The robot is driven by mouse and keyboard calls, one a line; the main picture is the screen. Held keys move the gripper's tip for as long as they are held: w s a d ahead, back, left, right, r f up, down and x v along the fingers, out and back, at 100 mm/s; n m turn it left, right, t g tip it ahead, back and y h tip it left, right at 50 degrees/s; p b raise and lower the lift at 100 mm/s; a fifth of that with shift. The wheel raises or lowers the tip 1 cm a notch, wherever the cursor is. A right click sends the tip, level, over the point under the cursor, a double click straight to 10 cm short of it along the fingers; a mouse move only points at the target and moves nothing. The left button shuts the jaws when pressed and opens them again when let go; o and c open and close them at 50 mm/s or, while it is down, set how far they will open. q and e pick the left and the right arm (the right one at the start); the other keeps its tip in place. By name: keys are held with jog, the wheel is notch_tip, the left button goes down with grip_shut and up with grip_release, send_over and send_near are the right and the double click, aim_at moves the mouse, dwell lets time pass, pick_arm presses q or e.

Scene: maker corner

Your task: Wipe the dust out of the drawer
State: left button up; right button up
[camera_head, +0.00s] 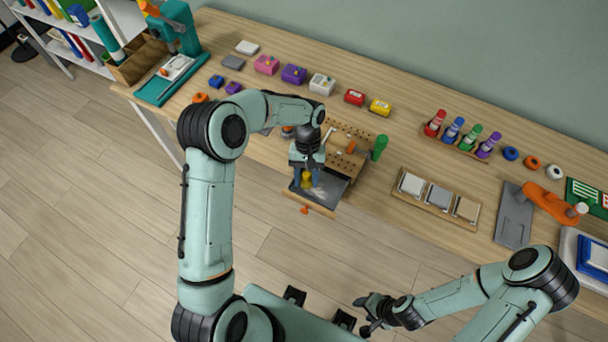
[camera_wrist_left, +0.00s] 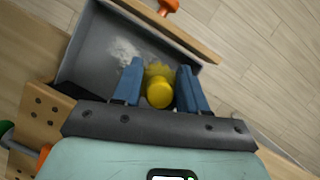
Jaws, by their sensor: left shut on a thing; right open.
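The drawer (camera_head: 331,190) is pulled out of a wooden pegboard box (camera_head: 350,148) at the table's front edge. It has a grey inside, a wooden front and an orange knob (camera_head: 304,210). A whitish patch of dust (camera_wrist_left: 124,52) lies on its floor, also in the left wrist view. My left gripper (camera_head: 306,178) is inside the drawer space, shut on a yellow tool with a round knob (camera_wrist_left: 159,92). The tool's underside is mostly hidden. My right gripper (camera_head: 368,314) is open and empty, away from the table at the bottom.
A rack of coloured bottles (camera_head: 461,138), a tray of flat blocks (camera_head: 437,194) and a grey plate with an orange tool (camera_head: 545,204) stand to the right. Small coloured boxes (camera_head: 294,74) line the back. A green cylinder (camera_head: 379,147) stands beside the pegboard box.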

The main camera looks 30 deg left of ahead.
pick_arm(q)
jog(key=shift+d+r, duration=0.1)
jog(key=shift+d, duration=0.9)
send_over(332, 207)
jog(key=w+a, duration=0.2)
jog(key=w, duration=0.1)
jog(key=shift+s+f, duration=0.2)
jog(key=shift+s+d, duration=0.1)
jog(key=shift+d, duration=0.35)
pick_arm(e)
jog(key=shift+a, duration=0.1)
pick_arm(q)
jog(key=shift+d+f, duration=0.1)
pick_arm(e)
jog(key=shift+r, duration=0.1)
pick_arm(q)
notch_tip(332, 207, up, 4)
jog(key=shift+d+r+p, duration=0.15)
jog(key=shift+r+p, duration=0.1)
jog(key=shift+p, duration=0.75)
jog(key=shift+c, duration=0.4)
jog(key=shift+a+r+p, duration=0.2)
jog(key=shift+r+p, duration=0.1)
jog(key=shift+r, duration=0.5)
pick_arm(e)
jog(key=w+r, duration=0.3)
jog(key=shift+r, duration=0.15)
